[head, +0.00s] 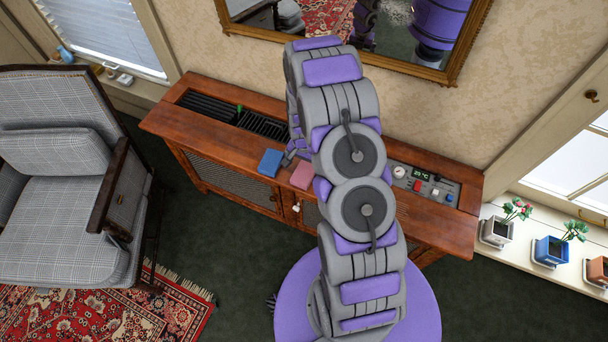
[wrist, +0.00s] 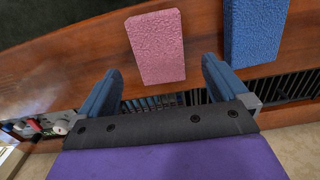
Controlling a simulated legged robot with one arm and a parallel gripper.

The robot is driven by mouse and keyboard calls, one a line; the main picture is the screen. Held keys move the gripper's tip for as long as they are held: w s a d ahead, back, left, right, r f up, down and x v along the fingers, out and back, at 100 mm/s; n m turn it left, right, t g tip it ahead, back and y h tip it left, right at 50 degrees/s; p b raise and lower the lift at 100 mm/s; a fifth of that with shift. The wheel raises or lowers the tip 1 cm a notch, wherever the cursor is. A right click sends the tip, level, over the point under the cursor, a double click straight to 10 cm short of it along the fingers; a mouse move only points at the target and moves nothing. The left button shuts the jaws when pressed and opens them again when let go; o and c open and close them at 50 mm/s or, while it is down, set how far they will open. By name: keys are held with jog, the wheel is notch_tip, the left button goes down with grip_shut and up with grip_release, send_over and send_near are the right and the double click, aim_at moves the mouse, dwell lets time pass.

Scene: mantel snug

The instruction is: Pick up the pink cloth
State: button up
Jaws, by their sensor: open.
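The pink cloth (head: 302,174) lies flat on the front part of the wooden cabinet top, right of a blue cloth (head: 270,163). In the wrist view the pink cloth (wrist: 156,48) is a textured rectangle just beyond my gripper (wrist: 162,77). The gripper's two blue fingers are apart, with the near end of the pink cloth roughly between their tips in the picture. I cannot tell the height between them. Nothing is held. In the head view my arm hides most of the gripper.
The blue cloth (wrist: 255,30) lies close beside the pink one. The wooden cabinet (head: 180,120) has black slatted vents (head: 208,107) and a control panel (head: 425,184). A mirror (head: 470,40) hangs behind. An armchair (head: 60,200) stands left; potted plants (head: 497,231) line the right sill.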

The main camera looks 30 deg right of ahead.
aim_at(304, 172)
notch_tip(304, 172, down, 5)
jog(key=shift+b, duration=0.6)
jog(key=shift+c, duration=0.3)
jog(key=c, duration=1)
jog(key=shift+r, duration=0.1)
jog(key=shift+c, duration=0.2)
jog(key=shift+r, duration=0.4)
jog(key=r, duration=0.1)
jog(key=r+p, duration=0.1)
jog(key=r, duration=0.1)
jog(key=shift+s+d, duration=0.1)
jog(key=shift+s, duration=0.25)
jog(key=s+d, duration=0.2)
jog(key=s, duration=0.2)
jog(key=s+d+p, duration=0.1)
jog(key=s+d, duration=0.1)
jog(key=s, duration=0.3)
jog(key=s+d+r+p, duration=0.1)
jog(key=s+d, duration=0.1)
jog(key=s, duration=0.3)
jog(key=shift+s, duration=0.15)
